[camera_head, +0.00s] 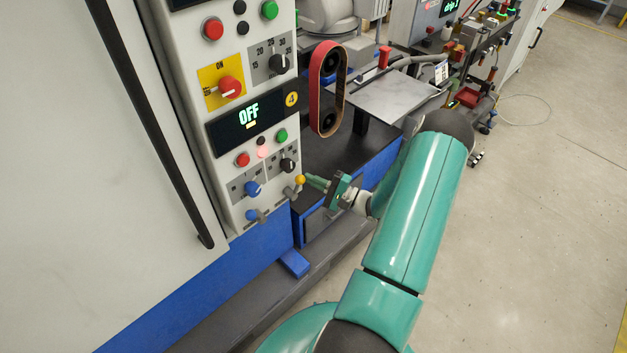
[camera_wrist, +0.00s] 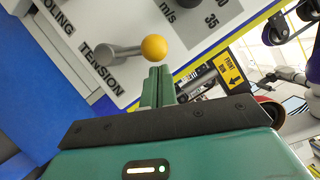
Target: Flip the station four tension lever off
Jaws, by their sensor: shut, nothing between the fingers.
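The tension lever (camera_wrist: 154,47) is a short metal rod with a yellow ball at its end, beside the printed word TENSION in the wrist view. In the head view its yellow ball (camera_head: 300,180) is at the lower right edge of the station four panel (camera_head: 222,150). My gripper (camera_wrist: 160,72) is shut and empty. Its green fingertips (camera_head: 309,181) are right by the ball, on its right side in the head view and just below it in the wrist view. I cannot tell whether they touch. The panel display (camera_head: 249,114) reads OFF.
A blue knob (camera_head: 253,188), a smaller blue lever (camera_head: 254,215) and a black dial (camera_head: 287,164) are close to the tension lever. A red sanding belt (camera_head: 321,90) is above right of it. A blue block (camera_head: 295,263) lies below. Open floor is at the right.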

